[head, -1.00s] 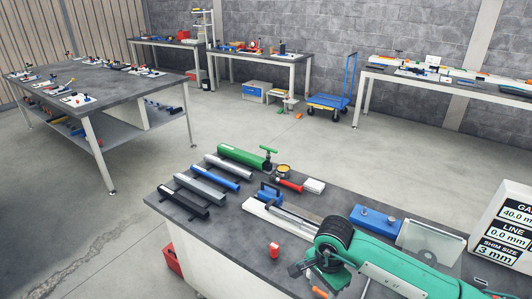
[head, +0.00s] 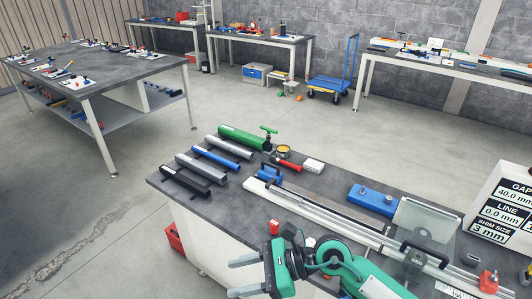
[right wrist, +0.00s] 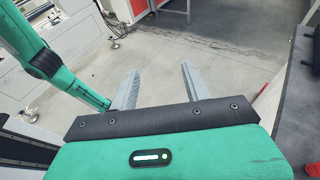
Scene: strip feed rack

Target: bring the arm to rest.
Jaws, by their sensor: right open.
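My right gripper (head: 238,276) is at the near left part of the bench (head: 212,210) in the head view, over or just past its front edge. Its two grey fingers point left, spread apart with nothing between them. In the right wrist view the gripper (right wrist: 158,88) also shows open and empty, with bare concrete floor beyond the fingertips. The green arm runs back to the lower right. A second green arm (right wrist: 45,62) shows at the left of the right wrist view, probably my left one. No left gripper shows.
On the bench lie a long rail (head: 330,226), a clear plate (head: 425,222), a blue block (head: 374,199), a small red piece (head: 274,227) and several coloured bars. A display box (head: 500,205) reads gap 40.0 mm.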

